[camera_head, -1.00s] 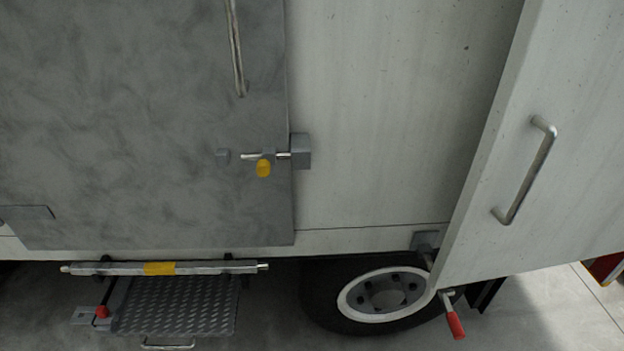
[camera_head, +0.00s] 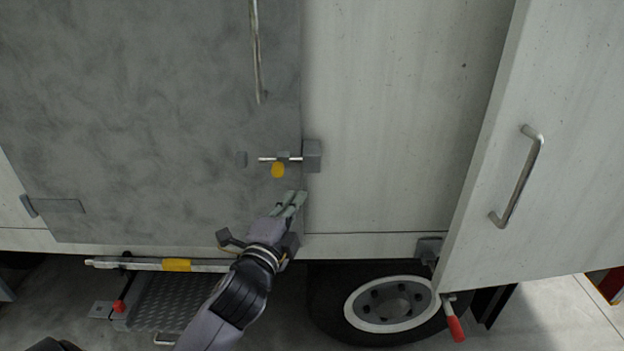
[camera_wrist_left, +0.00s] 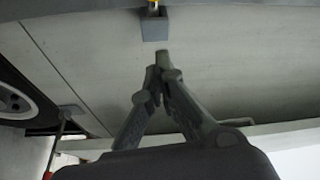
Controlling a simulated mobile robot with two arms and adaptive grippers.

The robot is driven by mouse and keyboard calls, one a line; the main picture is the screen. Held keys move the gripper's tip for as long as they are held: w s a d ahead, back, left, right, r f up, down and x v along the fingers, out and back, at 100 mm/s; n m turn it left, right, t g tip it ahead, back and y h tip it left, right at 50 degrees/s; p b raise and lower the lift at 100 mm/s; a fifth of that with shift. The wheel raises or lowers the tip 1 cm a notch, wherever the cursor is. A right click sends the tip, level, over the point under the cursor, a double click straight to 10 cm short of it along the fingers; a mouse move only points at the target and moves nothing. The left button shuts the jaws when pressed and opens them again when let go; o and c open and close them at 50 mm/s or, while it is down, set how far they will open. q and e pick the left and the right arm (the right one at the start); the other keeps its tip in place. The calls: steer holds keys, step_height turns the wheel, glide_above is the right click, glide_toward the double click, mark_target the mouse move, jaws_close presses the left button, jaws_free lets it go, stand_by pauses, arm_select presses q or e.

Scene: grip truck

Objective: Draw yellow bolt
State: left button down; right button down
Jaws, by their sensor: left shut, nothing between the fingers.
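The yellow bolt knob (camera_head: 278,170) hangs below a thin metal bolt rod on the grey door. The rod reaches right into a grey catch block (camera_head: 312,156) on the white wall. A second small grey block (camera_head: 241,159) sits to the left on the door. My left gripper (camera_head: 298,195) is shut and empty, just below and right of the knob, apart from it. In the left wrist view the shut fingertips (camera_wrist_left: 162,58) point at the grey catch block (camera_wrist_left: 155,26), with a bit of yellow at the top edge. The right gripper is not in view.
A long door handle (camera_head: 257,60) is above the bolt. An open white door with a handle (camera_head: 517,175) stands at the right. Below are a wheel (camera_head: 390,303), a red-gripped lever (camera_head: 454,325) and a step (camera_head: 170,305) with a yellow-marked bar.

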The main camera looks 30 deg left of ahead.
arm_select(q)
steer(key=p+x, duration=0.1)
steer(key=x, duration=0.2)
steer(key=p+x, duration=0.1)
steer(key=x, duration=0.3)
steer(key=p+x, duration=0.1)
steer(key=x, duration=0.2)
steer(key=shift+w+r, duration=0.2)
steer(key=shift+r, duration=0.1)
steer(key=s+a, duration=0.1)
steer(key=s+a+p, duration=0.1)
steer(key=shift+a+f+p, duration=0.3)
steer(key=shift+a+f, duration=0.05)
steer(key=shift+f, duration=0.05)
steer(key=shift+s+a+f, duration=0.15)
steer(key=shift+a, duration=0.15)
